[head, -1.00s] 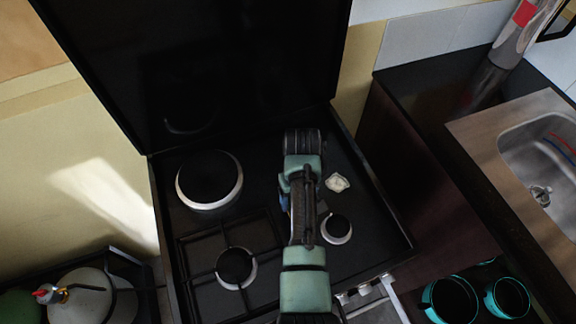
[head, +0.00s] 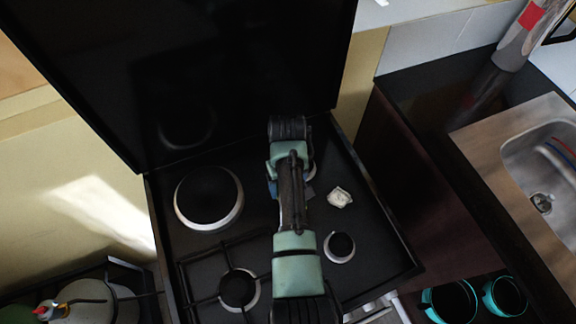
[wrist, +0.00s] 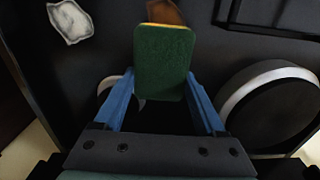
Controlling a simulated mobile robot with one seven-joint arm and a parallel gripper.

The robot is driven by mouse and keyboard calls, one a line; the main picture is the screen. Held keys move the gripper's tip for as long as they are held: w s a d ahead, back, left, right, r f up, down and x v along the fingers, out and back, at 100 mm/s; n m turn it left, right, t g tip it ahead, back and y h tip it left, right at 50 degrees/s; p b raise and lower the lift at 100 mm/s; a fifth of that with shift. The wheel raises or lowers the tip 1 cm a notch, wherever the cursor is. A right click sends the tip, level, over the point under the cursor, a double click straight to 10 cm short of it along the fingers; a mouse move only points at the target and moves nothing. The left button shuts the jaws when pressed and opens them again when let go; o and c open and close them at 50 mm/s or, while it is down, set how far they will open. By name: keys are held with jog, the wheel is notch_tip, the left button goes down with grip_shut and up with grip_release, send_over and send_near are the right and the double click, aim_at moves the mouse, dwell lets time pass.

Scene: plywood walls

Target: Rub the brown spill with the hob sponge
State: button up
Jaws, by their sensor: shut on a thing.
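The sponge (wrist: 164,62), green with a thin yellow edge at its far end, is held between the blue fingers of my gripper (wrist: 161,80). The brown spill (wrist: 168,11) shows in the wrist view on the dark hob surface just beyond the sponge's far end, partly covered by it. I cannot tell whether the sponge touches the surface. In the head view my arm hides the sponge and the spill, and only a bit of blue finger shows beside the wrist.
The hob (head: 353,238) has several burners and a raised dark lid (head: 240,60) behind. A crumpled whitish thing (head: 339,197) lies right of my arm and also shows in the wrist view (wrist: 70,20). A pan support (head: 205,270) stands front left. A sink (head: 545,150) is at right.

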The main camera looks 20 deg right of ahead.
jog(key=shift+s+a+r+p, duration=0.1)
jog(key=shift+s+r+p, duration=0.1)
jog(key=shift+r+p, duration=0.3)
jog(key=shift+s+r+p, duration=0.15)
jog(key=shift+r+p, duration=0.05)
jog(key=shift+r, duration=0.45)
notch_tip(320, 180, up, 2)
jog(key=shift+w+p, duration=0.1)
jog(key=shift+p, duration=0.9)
jog(key=shift+r+p, duration=0.75)
jog(key=shift+r, duration=0.15)
jog(key=shift+f, duration=0.1)
jog(key=s+a+r+b, duration=0.1)
jog(key=s+a+r, duration=0.2)
jog(key=s+a, duration=0.6)
jog(key=shift+a+r+b, duration=0.3)
jog(key=shift+a, duration=0.85)
